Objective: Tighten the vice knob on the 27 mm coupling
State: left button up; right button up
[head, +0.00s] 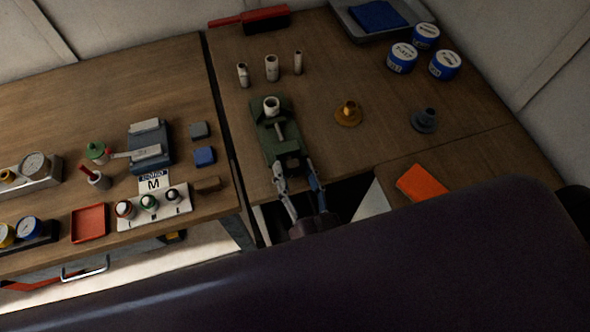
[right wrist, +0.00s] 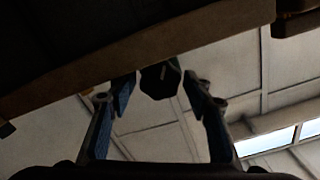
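The green vice (head: 262,131) stands near the front edge of the right-hand table, with a pale ring-shaped coupling (head: 271,105) upright at its far end. Its near end is dark and lies by my right gripper (head: 297,176). In the right wrist view, a dark many-sided knob (right wrist: 160,80) shows between the tips of my right gripper (right wrist: 161,82). The fingers are spread on either side of it, with narrow gaps; I cannot tell whether either tip touches it. My left gripper is not in view.
Three pale couplings (head: 271,68) stand behind the vice. An orange flanged part (head: 348,114), a grey flanged part (head: 424,121) and blue-labelled tins (head: 402,58) are to its right. An orange block (head: 421,184) lies at front right. The left table (head: 110,85) holds gauges and knobs.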

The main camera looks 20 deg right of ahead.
jog(key=shift+o, duration=0.6)
jog(key=s, duration=1.2)
jog(key=shift+d, duration=0.2)
